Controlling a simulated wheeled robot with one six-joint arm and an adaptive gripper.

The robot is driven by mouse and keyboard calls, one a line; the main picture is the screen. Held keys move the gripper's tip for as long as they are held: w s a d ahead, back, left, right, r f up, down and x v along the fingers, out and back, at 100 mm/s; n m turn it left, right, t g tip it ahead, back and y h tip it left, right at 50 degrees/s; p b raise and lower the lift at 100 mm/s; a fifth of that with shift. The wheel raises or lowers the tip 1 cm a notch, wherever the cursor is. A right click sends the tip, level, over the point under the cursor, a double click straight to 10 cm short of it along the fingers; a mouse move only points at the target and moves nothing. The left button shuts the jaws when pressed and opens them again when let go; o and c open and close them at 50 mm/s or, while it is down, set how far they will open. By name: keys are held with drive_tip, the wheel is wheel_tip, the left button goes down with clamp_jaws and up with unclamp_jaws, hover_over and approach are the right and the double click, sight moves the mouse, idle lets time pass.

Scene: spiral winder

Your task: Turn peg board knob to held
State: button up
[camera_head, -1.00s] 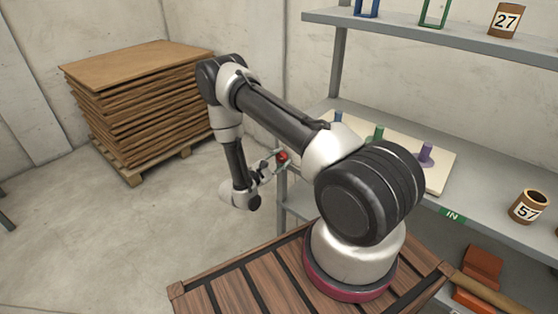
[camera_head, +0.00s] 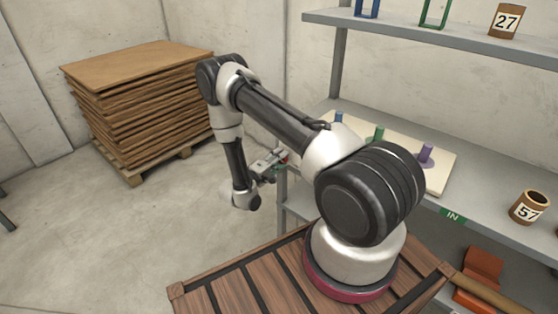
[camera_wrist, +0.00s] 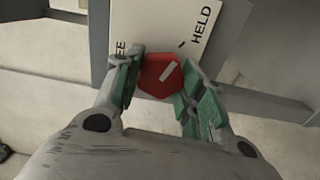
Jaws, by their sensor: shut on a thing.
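The red knob (camera_wrist: 158,76) sits at the lower edge of a white label plate (camera_wrist: 163,24) in the wrist view. Its white pointer line slants to the upper right, toward the side of the word HELD and a short black tick. The other word is partly hidden, with only its end "EE" showing. My gripper (camera_wrist: 160,78) has its green-lined fingers on both sides of the knob and is shut on it. In the head view my gripper (camera_head: 267,165) is at the shelf's left end, mostly covering the knob. The peg board (camera_head: 440,172) lies on the middle shelf.
Blue (camera_head: 338,117), green (camera_head: 377,134) and purple (camera_head: 426,153) pegs stand on the board. Cups marked 57 (camera_head: 528,207) and 27 (camera_head: 505,20) stand on the shelves. A stack of brown sheets (camera_head: 140,95) is at the back left. The floor between is clear.

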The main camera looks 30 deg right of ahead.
drive_tip(key=shift+m, duration=0.7)
drive_tip(key=o, duration=1)
drive_tip(key=v, duration=1.2)
